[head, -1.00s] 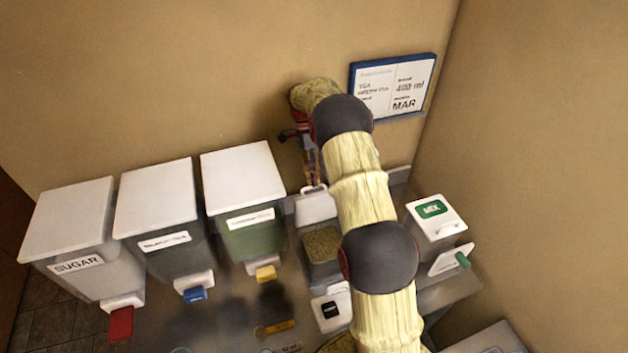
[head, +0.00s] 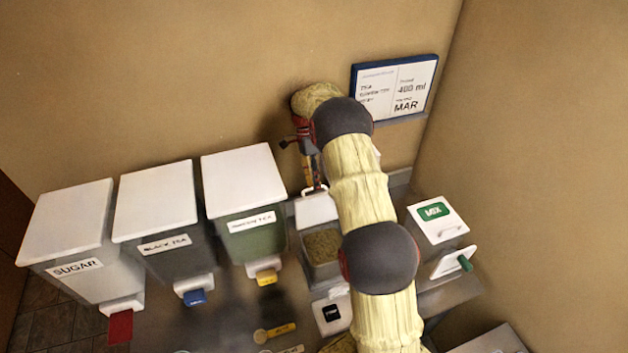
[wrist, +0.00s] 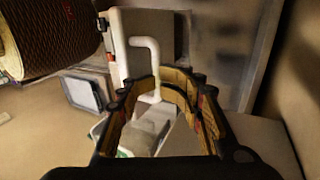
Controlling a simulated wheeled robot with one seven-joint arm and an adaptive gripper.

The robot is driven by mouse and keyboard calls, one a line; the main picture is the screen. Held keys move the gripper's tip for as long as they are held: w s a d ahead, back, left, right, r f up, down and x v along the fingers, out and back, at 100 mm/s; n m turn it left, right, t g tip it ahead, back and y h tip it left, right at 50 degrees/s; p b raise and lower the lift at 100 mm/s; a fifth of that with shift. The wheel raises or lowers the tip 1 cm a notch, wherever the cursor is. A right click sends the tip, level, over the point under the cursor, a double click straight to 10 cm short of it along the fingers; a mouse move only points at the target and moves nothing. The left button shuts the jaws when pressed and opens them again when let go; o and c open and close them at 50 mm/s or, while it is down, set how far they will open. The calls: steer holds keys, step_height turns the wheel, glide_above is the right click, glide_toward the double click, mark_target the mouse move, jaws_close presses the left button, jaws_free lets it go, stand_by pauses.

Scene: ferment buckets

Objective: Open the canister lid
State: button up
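The canister (head: 322,246) stands between the green bin and the MIX box in the head view, with brownish-green grains showing in it. Its white lid (head: 316,209) appears tilted up at the back, with the handle at its top edge. My gripper (head: 317,186) is at that handle, partly hidden by my arm. In the wrist view, my gripper's curved fingers (wrist: 158,84) come close together around the white bent handle (wrist: 150,62). I cannot tell whether they pinch it. Part of a white surface with some green shows below the fingers.
White-lidded sugar (head: 75,225), black tea (head: 155,205) and green (head: 243,180) bins stand left. The MIX box (head: 438,222) is right of my arm. A framed sign (head: 395,85) hangs on the wall behind.

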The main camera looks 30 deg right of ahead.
steer(key=shift+o, duration=0.7)
steer(key=shift+s+f, duration=0.15)
steer(key=shift+f, duration=0.2)
steer(key=shift+r, duration=0.1)
steer(key=shift+r, duration=0.15)
step_height(320, 180, up, 10)
steer(key=shift+w, duration=0.2)
